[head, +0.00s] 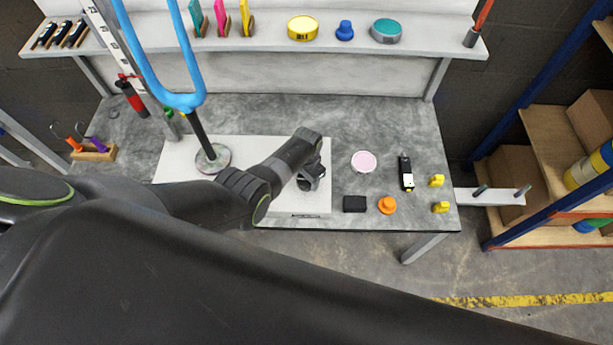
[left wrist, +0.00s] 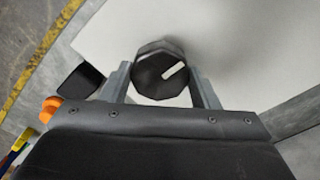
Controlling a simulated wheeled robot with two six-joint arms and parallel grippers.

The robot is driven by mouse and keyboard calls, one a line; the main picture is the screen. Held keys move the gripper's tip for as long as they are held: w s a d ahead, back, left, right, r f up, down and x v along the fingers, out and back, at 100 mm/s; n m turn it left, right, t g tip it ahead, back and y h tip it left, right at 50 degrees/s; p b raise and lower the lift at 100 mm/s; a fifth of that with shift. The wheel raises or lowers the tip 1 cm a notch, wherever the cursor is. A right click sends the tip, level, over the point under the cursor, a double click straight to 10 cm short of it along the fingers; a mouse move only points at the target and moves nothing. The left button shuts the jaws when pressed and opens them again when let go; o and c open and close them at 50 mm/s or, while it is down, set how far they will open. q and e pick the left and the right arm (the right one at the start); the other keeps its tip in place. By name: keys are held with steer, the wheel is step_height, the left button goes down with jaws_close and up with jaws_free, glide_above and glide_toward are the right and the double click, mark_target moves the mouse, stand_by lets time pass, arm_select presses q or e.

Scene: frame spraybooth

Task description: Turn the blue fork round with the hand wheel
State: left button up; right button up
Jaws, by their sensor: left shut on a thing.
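The blue fork (head: 184,102) is a U with its prongs up, running out of the top of the head view. It stands on a black post (head: 199,133) over a round grey base (head: 213,158) on a white board (head: 294,205). The hand wheel (left wrist: 160,73) is a dark faceted knob with a white mark pointing to the upper right in the left wrist view. My left gripper (head: 312,180) is over the board, right of the fork. In the left wrist view its fingers (left wrist: 164,86) are shut on the hand wheel from both sides. My right gripper is out of view.
Right of the board lie a pink disc (head: 364,161), a black block (head: 354,204), an orange knob (head: 387,205), a black tool (head: 406,173) and yellow pieces (head: 437,181). A shelf (head: 270,38) runs behind. A red-black tool (head: 132,96) is at back left.

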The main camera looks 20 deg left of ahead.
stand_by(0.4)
arm_select(q)
steer(key=o, duration=1)
steer(key=shift+r+p, duration=0.35)
steer(key=shift+r, duration=0.15)
step_height(320, 180, up, 8)
steer(key=p, duration=0.3)
steer(key=shift+f, duration=0.25)
steer(key=shift+r+p, duration=0.3)
steer(key=shift+r, duration=4.15)
